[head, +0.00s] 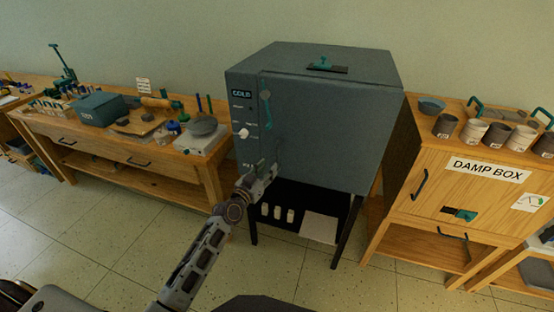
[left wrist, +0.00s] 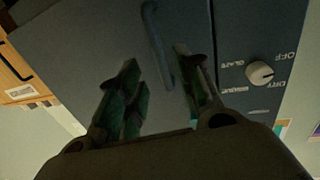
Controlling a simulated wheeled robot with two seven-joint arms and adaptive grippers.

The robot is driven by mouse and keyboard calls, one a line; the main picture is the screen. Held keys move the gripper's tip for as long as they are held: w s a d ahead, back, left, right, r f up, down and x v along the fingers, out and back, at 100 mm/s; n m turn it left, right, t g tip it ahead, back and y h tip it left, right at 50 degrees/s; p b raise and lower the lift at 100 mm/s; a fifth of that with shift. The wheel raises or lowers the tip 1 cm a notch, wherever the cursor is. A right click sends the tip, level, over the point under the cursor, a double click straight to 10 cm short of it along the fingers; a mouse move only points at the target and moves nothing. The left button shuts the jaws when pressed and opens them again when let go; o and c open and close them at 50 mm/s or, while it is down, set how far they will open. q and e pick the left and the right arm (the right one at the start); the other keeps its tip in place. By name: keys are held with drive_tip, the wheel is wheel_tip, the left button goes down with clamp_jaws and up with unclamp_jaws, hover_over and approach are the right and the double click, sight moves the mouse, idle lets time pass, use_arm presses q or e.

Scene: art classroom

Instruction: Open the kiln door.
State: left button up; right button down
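The kiln (head: 350,135) is a dark blue-grey box on a black stand, and its front door looks closed. My left gripper (head: 262,168) is in front of the kiln, just below the handle in the head view. In the left wrist view its two fingers (left wrist: 160,88) are apart, with the handle's end between the tips in the picture. I cannot tell whether they touch it. My right gripper is not in view.
A control panel with a white knob (head: 243,133) and a "COLD" display is left of the door. A wooden workbench (head: 190,166) with tools stands left. A wooden damp box (head: 440,190) with cups on top stands right. Floor in front is clear.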

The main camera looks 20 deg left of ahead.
sight(277, 158)
use_arm(q)
drive_tip(key=shift+x, duration=3.85)
clamp_jaws()
